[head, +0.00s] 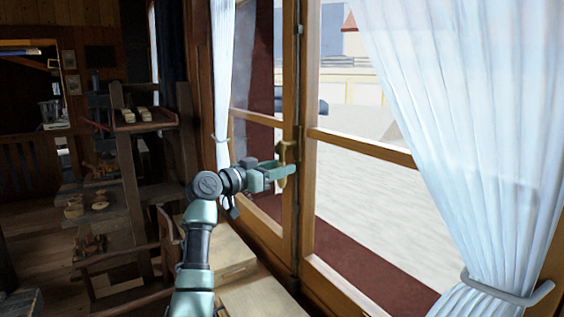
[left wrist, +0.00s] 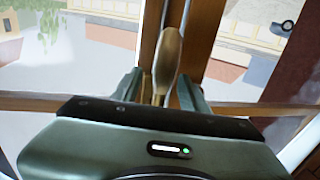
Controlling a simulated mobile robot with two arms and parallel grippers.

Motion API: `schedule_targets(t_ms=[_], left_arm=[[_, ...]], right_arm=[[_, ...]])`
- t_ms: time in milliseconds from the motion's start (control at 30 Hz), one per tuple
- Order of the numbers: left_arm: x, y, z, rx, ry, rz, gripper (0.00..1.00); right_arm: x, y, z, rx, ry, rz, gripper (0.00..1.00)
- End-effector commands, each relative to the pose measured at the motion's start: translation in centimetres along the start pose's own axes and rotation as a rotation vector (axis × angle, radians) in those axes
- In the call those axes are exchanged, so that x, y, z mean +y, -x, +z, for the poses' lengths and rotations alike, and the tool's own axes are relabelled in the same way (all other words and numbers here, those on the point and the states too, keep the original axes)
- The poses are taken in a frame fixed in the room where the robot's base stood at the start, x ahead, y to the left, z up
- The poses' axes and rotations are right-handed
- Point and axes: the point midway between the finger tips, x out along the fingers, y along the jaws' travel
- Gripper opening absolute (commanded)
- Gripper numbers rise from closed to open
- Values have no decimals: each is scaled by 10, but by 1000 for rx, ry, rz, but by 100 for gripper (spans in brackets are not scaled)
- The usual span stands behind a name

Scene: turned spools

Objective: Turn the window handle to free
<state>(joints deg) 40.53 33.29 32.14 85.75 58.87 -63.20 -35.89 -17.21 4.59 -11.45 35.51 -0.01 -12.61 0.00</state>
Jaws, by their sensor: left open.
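The window handle (head: 282,155) is a brass lever on the wooden frame between two window panes. In the left wrist view the handle (left wrist: 168,62) stands up close ahead, its lower end between my fingers. My left gripper (head: 281,171) is at the handle, partly covering it in the head view. Its two green fingers show on either side of the handle in the left wrist view (left wrist: 163,88), and it is open. I cannot tell whether a finger touches the handle. My right gripper is not in view.
A white curtain (head: 468,140) is tied back at the right, and another curtain (head: 222,70) hangs left of the handle. Wooden shelves (head: 130,160) stand at the left. A pale wooden surface (head: 262,299) lies below the window.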

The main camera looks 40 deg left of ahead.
Motion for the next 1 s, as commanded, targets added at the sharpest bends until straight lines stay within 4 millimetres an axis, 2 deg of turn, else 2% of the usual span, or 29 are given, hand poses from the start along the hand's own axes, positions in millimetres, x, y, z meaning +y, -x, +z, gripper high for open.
schedule_targets(t_ms=[133,400,567,1000], left_arm=[[0,-11,0,-1,0,0,44],[0,-12,1,-1,-2,0,44],[0,-12,1,-1,-2,0,0],[0,-12,2,-2,-1,-1,0]], right_arm=[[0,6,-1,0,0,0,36],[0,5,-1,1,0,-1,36],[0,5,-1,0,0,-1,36],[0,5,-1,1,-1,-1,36]])
